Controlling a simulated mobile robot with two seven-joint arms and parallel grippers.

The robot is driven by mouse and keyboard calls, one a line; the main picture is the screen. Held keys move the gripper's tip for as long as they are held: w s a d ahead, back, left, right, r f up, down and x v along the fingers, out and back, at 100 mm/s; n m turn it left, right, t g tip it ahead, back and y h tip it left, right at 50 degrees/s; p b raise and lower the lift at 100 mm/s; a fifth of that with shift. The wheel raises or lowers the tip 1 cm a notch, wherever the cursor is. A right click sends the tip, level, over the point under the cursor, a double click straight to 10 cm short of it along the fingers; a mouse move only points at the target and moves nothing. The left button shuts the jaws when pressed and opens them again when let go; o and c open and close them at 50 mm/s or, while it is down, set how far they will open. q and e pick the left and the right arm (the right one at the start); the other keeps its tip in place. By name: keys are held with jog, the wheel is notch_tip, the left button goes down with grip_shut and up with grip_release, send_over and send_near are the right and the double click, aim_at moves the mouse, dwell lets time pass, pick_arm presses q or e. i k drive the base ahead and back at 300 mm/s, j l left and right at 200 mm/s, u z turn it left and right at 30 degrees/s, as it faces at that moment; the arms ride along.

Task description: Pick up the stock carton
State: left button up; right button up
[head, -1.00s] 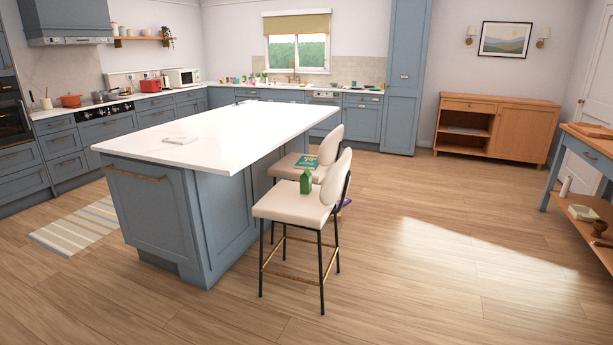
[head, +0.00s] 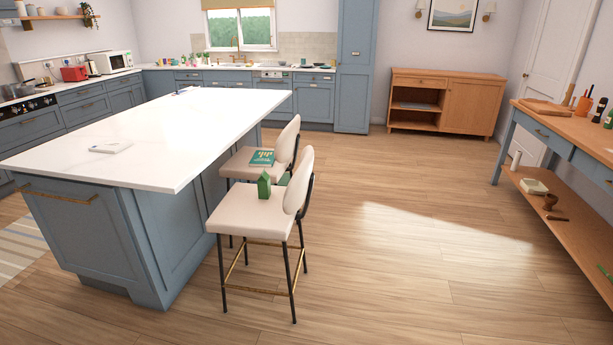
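A small green carton (head: 264,185) with a gabled top stands upright on the cream seat of the nearer bar stool (head: 246,215). It is the only carton I can make out, and its label is too small to read. The stool stands at the right side of the kitchen island. Neither of my grippers shows in the head view.
A teal book (head: 262,158) lies on the farther stool (head: 238,166). The white-topped island (head: 150,140) fills the left. A wooden-topped side table (head: 570,125) with a lower shelf stands at the right. The floor (head: 400,240) between is clear.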

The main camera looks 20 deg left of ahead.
aim_at(263, 185)
jog(key=i+j, duration=0.25)
jog(key=i+j+z, duration=0.15)
jog(key=i+j, duration=0.35)
jog(key=j, duration=0.3)
jog(key=i+j+z, duration=0.15)
jog(key=i+j, duration=0.35)
jog(key=j, duration=0.25)
jog(key=z, duration=0.05)
